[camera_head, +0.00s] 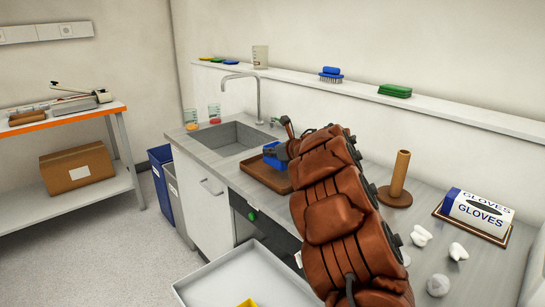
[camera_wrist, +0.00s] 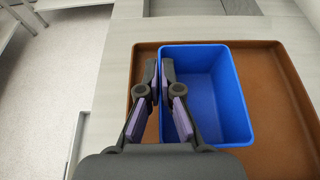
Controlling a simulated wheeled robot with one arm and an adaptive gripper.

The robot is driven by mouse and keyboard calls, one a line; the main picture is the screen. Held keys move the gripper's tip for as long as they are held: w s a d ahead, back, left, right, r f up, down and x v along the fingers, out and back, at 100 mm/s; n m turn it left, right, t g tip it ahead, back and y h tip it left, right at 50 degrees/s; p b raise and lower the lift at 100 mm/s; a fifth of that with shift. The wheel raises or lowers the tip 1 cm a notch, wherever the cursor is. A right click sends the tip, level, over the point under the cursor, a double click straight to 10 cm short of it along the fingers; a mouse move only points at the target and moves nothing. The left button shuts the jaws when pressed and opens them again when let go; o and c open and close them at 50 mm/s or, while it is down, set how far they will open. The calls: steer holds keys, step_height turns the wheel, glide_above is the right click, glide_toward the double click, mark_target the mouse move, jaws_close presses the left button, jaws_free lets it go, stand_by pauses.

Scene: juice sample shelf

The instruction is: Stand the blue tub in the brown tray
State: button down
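The blue tub (camera_wrist: 208,85) is upright and open-topped, and it looks empty in the wrist view. It is within the outline of the brown tray (camera_wrist: 282,130), toward the tray's left side. I cannot tell whether its base touches the tray. My gripper (camera_wrist: 160,80) has its two fingers close together at the tub's left wall, one on each side, pinching it. In the head view the tub (camera_head: 273,163) is partly hidden by my gripper and arm, over the brown tray (camera_head: 262,176) beside the sink.
A sink (camera_head: 235,139) with a tap is left of the tray. A wooden post (camera_head: 399,176) on a round base and a glove box (camera_head: 478,213) stand to the right. A shelf (camera_head: 430,104) with brushes runs along the wall behind. Crumpled white pieces (camera_head: 421,236) lie on the counter.

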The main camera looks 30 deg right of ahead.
mark_target(273, 158)
steer(key=shift+w+d+f+p, duration=0.1)
steer(key=shift+w+d+p, duration=0.1)
steer(key=shift+w+d, duration=0.3)
steer(key=shift+w+d+p, duration=0.15)
steer(key=shift+w+d, duration=0.15)
steer(key=shift+d, duration=0.3)
steer(key=shift+f, duration=1.8)
steer(key=shift+f, duration=0.15)
steer(key=c, duration=1.3)
jaws_free()
steer(key=shift+r, duration=0.2)
steer(key=b+v, duration=0.2)
steer(key=v, duration=1)
steer(key=shift+s+f, duration=0.1)
